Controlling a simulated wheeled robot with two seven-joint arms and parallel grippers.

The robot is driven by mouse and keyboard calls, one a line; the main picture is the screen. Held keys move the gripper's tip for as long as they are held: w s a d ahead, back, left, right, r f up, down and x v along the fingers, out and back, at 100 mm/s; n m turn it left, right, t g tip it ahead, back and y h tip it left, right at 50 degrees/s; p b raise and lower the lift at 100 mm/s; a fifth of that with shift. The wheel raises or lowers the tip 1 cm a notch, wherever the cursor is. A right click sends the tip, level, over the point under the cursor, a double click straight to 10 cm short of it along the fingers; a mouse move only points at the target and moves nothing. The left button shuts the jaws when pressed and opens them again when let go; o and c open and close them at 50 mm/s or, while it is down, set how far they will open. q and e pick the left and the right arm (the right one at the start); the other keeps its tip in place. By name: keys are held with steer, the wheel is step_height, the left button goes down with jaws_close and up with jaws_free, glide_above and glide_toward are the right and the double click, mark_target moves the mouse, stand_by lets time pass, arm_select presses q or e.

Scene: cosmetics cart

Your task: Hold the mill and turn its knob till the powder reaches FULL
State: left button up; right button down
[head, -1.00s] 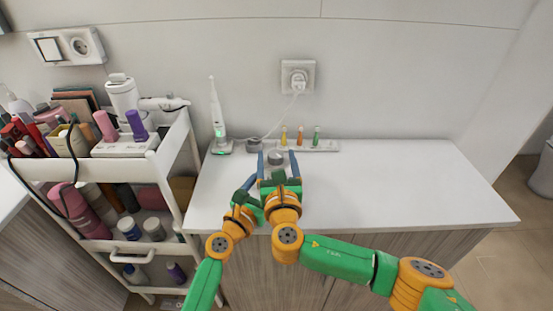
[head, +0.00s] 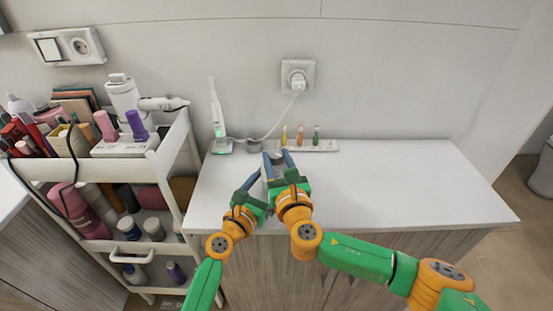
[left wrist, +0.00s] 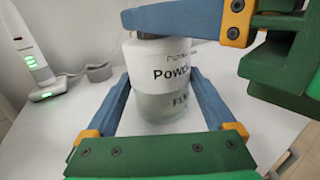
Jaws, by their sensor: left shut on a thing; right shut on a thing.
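The mill (left wrist: 165,110) stands upright on the white counter, a jar with a white label reading "Powder" and a part-hidden FULL mark (left wrist: 181,99). Its lower part looks grey; I cannot tell the exact powder level. My left gripper (left wrist: 160,84) is shut around the jar, one blue finger on each side. My right gripper (head: 278,158) is above it, shut on the knob at the mill's top, which is mostly hidden by a blue finger in the left wrist view. In the head view, my grippers cover most of the mill (head: 276,159).
An electric toothbrush (head: 216,120) on its stand and a small grey base (head: 253,146) are behind left. A white holder with small coloured brush heads (head: 322,146) is behind. A loaded cart (head: 176,150) stands left. The counter (head: 420,185) is clear on the right.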

steer(key=n+y, duration=0.1)
steer(key=y, duration=0.1)
steer(key=n+g+y, duration=0.1)
steer(key=shift+w+d+n+y, duration=0.15)
steer(key=shift+d+n+y, duration=0.15)
steer(key=shift+d+y, duration=0.1)
steer(key=n+g+y, duration=0.2)
steer(key=y, duration=0.1)
steer(key=shift+w+r+n+y, duration=0.15)
steer(key=shift+w+n+y, duration=0.05)
steer(key=shift+n+y, duration=0.1)
steer(key=shift+w+d+f+n+g+y, duration=0.1)
steer(key=shift+d+n+g+y, duration=0.05)
steer(key=shift+n+g+y, duration=0.8)
steer(key=shift+w+d+f+n+g+y, duration=0.1)
steer(key=shift+n+g+y, duration=0.65)
steer(key=shift+g, duration=0.7)
steer(key=shift+s+a+n+y, duration=0.1)
steer(key=shift+s+n+y, duration=0.1)
steer(key=shift+n+y, duration=0.15)
steer(key=shift+c, duration=1.9)
jaws_free()
steer(key=v, duration=1.2)
steer(key=shift+r, duration=0.2)
steer(key=shift+w, duration=0.1)
